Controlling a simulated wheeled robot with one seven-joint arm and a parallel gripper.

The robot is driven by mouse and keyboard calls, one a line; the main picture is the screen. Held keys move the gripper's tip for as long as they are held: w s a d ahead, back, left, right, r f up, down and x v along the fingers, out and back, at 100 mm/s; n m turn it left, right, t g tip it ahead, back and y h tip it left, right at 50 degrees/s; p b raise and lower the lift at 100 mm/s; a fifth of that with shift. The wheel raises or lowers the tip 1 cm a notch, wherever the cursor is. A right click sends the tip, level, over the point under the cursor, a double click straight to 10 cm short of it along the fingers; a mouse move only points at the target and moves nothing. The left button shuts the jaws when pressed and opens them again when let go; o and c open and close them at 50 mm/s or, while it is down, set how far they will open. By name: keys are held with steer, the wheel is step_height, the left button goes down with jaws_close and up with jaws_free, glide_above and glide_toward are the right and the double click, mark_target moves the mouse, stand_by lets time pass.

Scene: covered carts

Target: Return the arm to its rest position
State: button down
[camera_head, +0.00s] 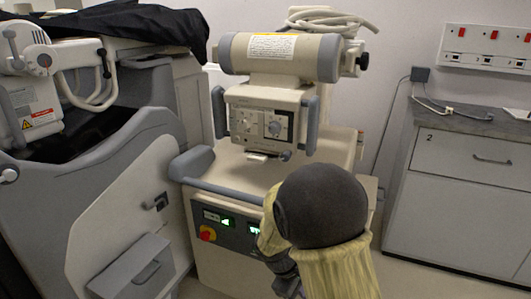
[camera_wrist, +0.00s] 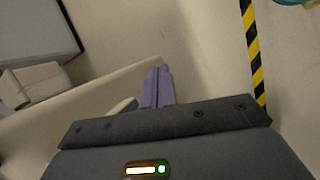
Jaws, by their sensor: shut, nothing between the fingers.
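My arm, with a pale yellow sleeve and a dark round joint, rises from the bottom of the head view, right of centre. My gripper shows in the wrist view as purple fingers (camera_wrist: 160,72) closed together, with nothing between them. In the head view, only a small part of the hand shows at the bottom edge, and its fingertips cannot be made out. The arm stands in front of the beige machine cart (camera_head: 275,180) and hides part of its right front. I cannot tell the exact gap between them.
A grey machine (camera_head: 110,190), partly under a black cover (camera_head: 130,22), stands at left. A grey drawer cabinet (camera_head: 455,200) stands at right, below a wall panel (camera_head: 487,47). Floor shows between cart and cabinet. The wrist view shows yellow-black striped tape (camera_wrist: 254,60).

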steer(key=s+d+r+m+t+y+p, duration=0.2)
steer(key=s+d+r+m+y, duration=0.35)
steer(key=s+r+m, duration=0.4)
step_height(320, 180, up, 36)
steer(key=s+m+p, duration=0.1)
steer(key=p, duration=3.6)
steer(key=shift+s+r+h+p, duration=0.15)
steer(key=shift+s+h+p, duration=0.2)
steer(key=shift+s, duration=0.05)
